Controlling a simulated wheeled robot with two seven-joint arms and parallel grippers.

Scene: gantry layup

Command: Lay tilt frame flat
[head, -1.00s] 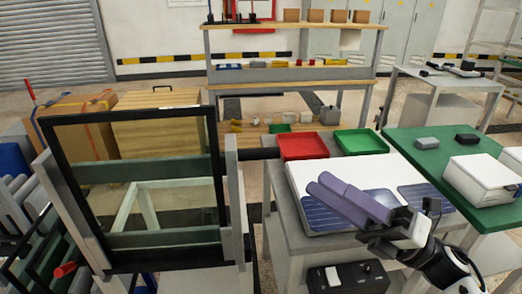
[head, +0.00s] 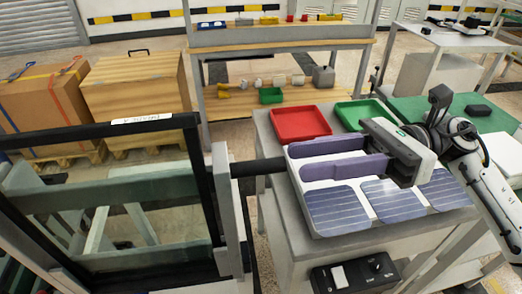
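The tilt frame (head: 207,205) stands tilted up at the left, a black-rimmed pane of glass (head: 140,190) with grey supports, its left part cut off by the picture edge. A white label (head: 142,117) is on its top rim. A dark bar (head: 257,168) sticks out from the frame's right side toward the table. My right gripper (head: 297,161) has two purple fingers with a gap between them. It is open and empty, pointing left over the white panel, apart from the frame and the bar. My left gripper is out of view.
A grey table holds a white panel (head: 320,186) with blue solar cells (head: 339,206), a red tray (head: 300,123) and a green tray (head: 358,113). A black control box (head: 355,274) is on its front. Wooden crates (head: 136,95) and a shelf bench (head: 290,44) stand behind.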

